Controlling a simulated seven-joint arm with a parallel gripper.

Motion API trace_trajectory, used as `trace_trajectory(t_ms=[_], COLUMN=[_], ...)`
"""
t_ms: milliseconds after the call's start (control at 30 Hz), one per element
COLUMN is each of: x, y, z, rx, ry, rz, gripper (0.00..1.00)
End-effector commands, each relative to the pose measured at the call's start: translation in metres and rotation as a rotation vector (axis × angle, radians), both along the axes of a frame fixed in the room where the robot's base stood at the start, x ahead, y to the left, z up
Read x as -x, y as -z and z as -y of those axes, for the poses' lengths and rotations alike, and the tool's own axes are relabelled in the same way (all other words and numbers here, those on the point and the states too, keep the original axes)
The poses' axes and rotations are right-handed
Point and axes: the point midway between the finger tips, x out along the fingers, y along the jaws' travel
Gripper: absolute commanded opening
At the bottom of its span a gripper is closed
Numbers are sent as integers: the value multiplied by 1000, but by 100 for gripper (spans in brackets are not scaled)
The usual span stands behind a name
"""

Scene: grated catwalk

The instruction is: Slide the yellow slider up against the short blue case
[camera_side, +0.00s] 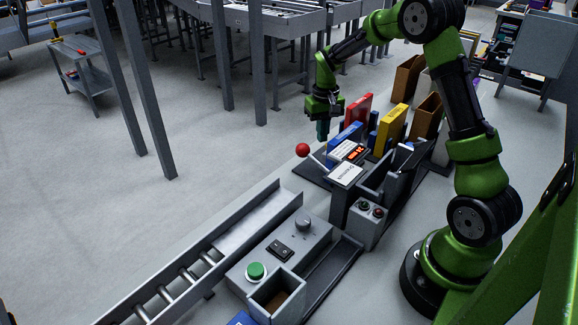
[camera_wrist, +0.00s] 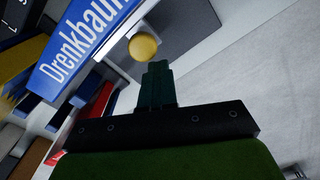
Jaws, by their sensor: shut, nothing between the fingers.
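A yellow ball-shaped knob (camera_wrist: 143,46), which looks like part of the yellow slider, stands by a grey plate in the wrist view, just beyond my fingertips. I cannot make it out in the side view. A blue case (camera_wrist: 88,42) with white lettering lies left of the knob in the wrist view; a blue case (camera_side: 344,136) also stands in the row in the side view. I cannot tell whether slider and case touch. My gripper (camera_side: 322,130) points down beside the row's left end, its fingers shut and empty. Its fingertips (camera_wrist: 157,66) appear close to the knob.
A red ball (camera_side: 302,150) sits left of the row. Red (camera_side: 358,108), yellow (camera_side: 392,128) and brown (camera_side: 425,115) cases stand near the blue one. A control box with a green button (camera_side: 256,271) and a roller chute (camera_side: 205,258) lie in front.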

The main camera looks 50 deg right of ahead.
Motion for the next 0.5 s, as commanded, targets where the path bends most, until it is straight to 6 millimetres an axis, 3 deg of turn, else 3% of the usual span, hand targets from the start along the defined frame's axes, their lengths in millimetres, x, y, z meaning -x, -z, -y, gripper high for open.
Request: trace_trajectory(t_ms=[500], x=[-10], y=[1], z=[-1], rx=[-2], ry=[1], rz=[-6], gripper=[0])
